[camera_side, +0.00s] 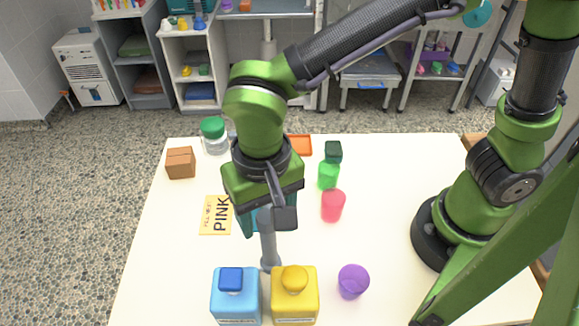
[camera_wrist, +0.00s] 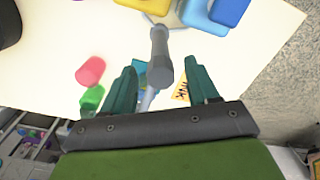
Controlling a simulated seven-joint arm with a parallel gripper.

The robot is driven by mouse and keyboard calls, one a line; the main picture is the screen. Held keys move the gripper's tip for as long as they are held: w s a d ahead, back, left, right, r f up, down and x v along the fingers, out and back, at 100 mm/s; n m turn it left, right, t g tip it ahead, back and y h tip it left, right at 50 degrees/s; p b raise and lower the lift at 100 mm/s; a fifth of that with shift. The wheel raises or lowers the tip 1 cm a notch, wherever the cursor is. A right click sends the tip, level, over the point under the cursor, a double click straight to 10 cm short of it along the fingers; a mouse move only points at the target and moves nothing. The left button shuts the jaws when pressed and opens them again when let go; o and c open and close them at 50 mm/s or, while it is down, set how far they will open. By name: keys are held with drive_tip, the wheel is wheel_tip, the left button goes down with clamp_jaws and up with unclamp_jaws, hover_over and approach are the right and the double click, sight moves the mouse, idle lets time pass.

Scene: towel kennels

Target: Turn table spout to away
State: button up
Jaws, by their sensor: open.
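The grey table spout (camera_side: 268,241) stands out below my gripper in the side view. Its arm points toward the blue and yellow bottles. In the wrist view the spout (camera_wrist: 159,57) lies between my two teal fingers, with its rounded end toward the top. My gripper (camera_wrist: 163,66) is open, with a finger on each side of the spout and a visible gap to both. In the side view my gripper (camera_side: 256,219) points down and largely hides the spout's rear part. Whether a finger touches it lower down I cannot tell.
A brown box (camera_side: 180,162) and jar (camera_side: 213,135) stand behind.

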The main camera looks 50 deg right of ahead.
drive_tip(key=shift+f, duration=0.2)
clamp_jaws()
idle(0.3)
